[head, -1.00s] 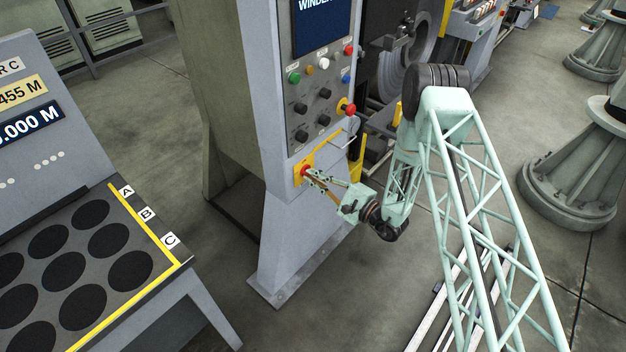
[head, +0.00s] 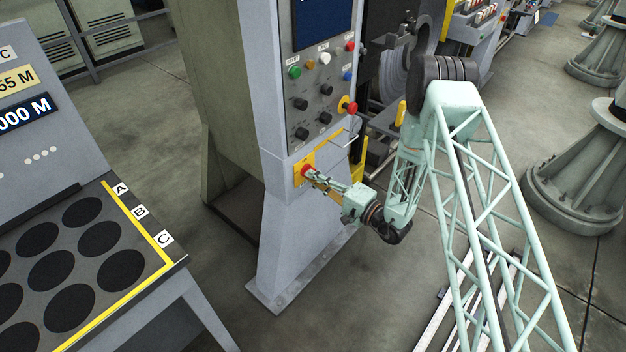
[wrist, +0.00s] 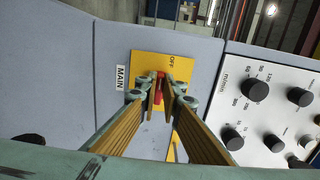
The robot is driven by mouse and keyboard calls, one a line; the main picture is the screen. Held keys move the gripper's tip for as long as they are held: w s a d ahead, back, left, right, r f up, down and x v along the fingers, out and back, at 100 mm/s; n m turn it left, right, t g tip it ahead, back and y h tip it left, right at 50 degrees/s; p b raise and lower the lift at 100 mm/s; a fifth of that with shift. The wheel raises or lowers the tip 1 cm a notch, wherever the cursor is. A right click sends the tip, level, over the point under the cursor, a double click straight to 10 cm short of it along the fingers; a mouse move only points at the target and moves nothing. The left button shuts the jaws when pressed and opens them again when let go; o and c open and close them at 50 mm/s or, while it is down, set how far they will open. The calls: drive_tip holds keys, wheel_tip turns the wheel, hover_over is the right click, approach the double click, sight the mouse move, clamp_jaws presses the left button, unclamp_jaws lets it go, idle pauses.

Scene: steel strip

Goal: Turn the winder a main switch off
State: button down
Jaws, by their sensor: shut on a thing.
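The main switch is a red handle on a yellow plate (head: 299,173), low on the front of the grey winder cabinet (head: 283,217). In the wrist view the yellow plate (wrist: 176,66) carries the word OFF, and a MAIN label (wrist: 121,77) sits beside it. My gripper (head: 315,176) reaches the switch from the right. In the wrist view my gripper (wrist: 160,92) is shut on the red handle (wrist: 159,84), with one finger on each side. The fingers hide much of the handle, so I cannot tell its exact turn.
Above the switch is a panel with black knobs (head: 302,104), coloured buttons and a red emergency button (head: 351,108) on yellow. A wire handle (head: 345,141) sticks out nearby. Open floor lies between.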

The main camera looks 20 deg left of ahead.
idle(0.3)
drive_tip(key=c, duration=2.8)
unclamp_jaws()
drive_tip(key=shift+d, duration=0.1)
drive_tip(key=shift+v, duration=5.9)
